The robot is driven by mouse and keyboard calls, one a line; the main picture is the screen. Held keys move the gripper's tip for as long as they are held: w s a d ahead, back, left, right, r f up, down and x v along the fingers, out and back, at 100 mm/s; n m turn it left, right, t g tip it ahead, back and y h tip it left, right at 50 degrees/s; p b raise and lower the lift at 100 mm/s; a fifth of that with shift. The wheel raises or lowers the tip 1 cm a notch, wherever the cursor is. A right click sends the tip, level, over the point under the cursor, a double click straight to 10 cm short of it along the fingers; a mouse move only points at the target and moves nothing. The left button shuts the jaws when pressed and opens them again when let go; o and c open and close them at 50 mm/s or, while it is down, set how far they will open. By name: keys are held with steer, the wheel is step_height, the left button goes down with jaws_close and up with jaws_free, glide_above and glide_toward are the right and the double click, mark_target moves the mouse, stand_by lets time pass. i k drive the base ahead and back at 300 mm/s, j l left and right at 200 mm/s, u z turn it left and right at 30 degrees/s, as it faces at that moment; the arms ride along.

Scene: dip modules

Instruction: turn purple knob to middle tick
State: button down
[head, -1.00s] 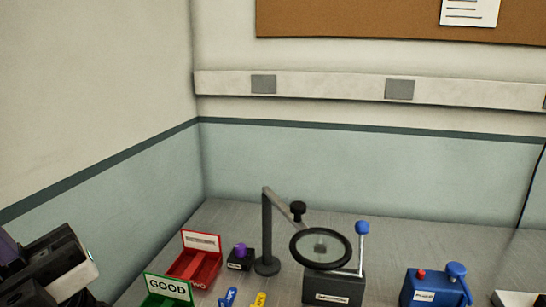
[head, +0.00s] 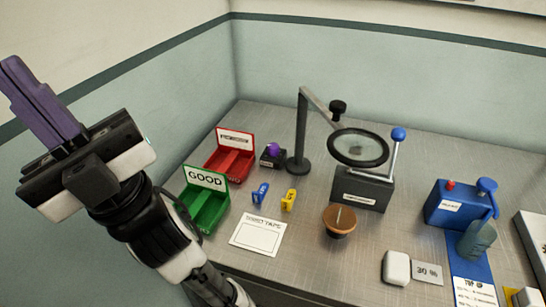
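The purple knob (head: 273,149) sits on top of a small black box (head: 268,162) at the back left of the table, between the red bin and the magnifier stand. The box has a small light label on its front. The tick marks and the way the knob points are too small to make out. My gripper (head: 28,82) is at the far left of the head view, raised and pointing up and left, well away from the knob. Its purple fingers appear close together, seen from the side, and hold nothing visible. Whether there is a gap between them is unclear.
Left of the knob are a red bin (head: 247,163) and a green GOOD bin (head: 222,203). Right of it stands a magnifier post (head: 301,130), its lens (head: 384,148) over a grey lever box (head: 350,190). Blue and yellow clips, a card and a brown-topped knob lie in front.

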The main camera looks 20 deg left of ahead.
mark_target(273, 148)
steer(key=l+u, duration=0.45)
steer(key=k+l+u, duration=0.1)
steer(key=l+u, duration=0.3)
steer(key=l, duration=0.25)
steer(key=i+l, duration=0.3)
steer(key=i, duration=0.15)
